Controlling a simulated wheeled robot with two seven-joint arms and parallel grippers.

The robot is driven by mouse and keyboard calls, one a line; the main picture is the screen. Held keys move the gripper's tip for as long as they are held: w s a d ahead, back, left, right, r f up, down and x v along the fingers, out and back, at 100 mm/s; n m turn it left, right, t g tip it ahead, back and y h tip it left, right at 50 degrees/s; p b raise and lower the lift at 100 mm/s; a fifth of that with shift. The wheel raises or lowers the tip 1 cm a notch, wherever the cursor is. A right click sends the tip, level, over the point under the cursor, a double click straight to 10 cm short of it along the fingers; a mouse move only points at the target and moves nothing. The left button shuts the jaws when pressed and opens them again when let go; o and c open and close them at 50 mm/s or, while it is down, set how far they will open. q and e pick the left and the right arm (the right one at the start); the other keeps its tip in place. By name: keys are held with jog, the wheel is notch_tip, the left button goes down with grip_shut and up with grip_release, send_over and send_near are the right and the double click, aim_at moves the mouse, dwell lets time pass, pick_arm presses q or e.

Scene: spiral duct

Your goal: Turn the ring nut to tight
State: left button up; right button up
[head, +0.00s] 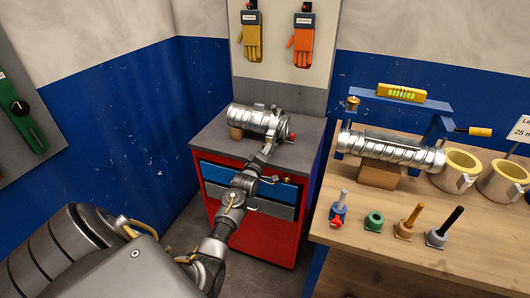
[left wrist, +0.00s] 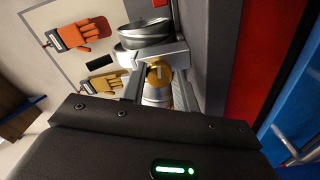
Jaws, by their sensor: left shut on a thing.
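A short silver spiral duct (head: 255,119) lies on the grey top of the red cabinet, with a clamp-like fitting and a small red part at its right end. My left gripper (head: 270,143) reaches up to this right end from the front. In the left wrist view the two fingers of my left gripper (left wrist: 160,88) are on either side of a round brass-coloured piece, apparently the ring nut (left wrist: 158,73), and shut on it. A silver rounded part (left wrist: 146,32) shows just beyond. In the head view the fingers hide the nut. My right gripper is in neither view.
The red cabinet (head: 250,222) stands by the blue wall. A wooden bench (head: 470,235) at right carries a longer spiral duct (head: 390,149), yellow-rimmed rings (head: 461,160) and several small tools. Gloves (head: 251,42) hang on the board behind. The cabinet top is clear left of the duct.

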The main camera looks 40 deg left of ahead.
pick_arm(q)
jog(key=m, duration=0.3)
jog(key=shift+m, duration=0.4)
jog(key=m, duration=0.3)
jog(key=shift+a+f, duration=0.1)
jog(key=m, duration=0.8)
jog(key=shift+s+a+m, duration=0.1)
jog(key=shift+m, duration=0.2)
jog(key=m, duration=0.3)
jog(key=shift+m+p, duration=0.3)
jog(key=shift+m, duration=0.1)
jog(key=m, duration=0.3)
jog(key=shift+a+m, duration=0.1)
jog(key=shift+m, duration=0.2)
jog(key=m+p, duration=0.1)
jog(key=m, duration=0.3)
jog(key=shift+r+m, duration=0.2)
jog(key=shift+m, duration=1.6)
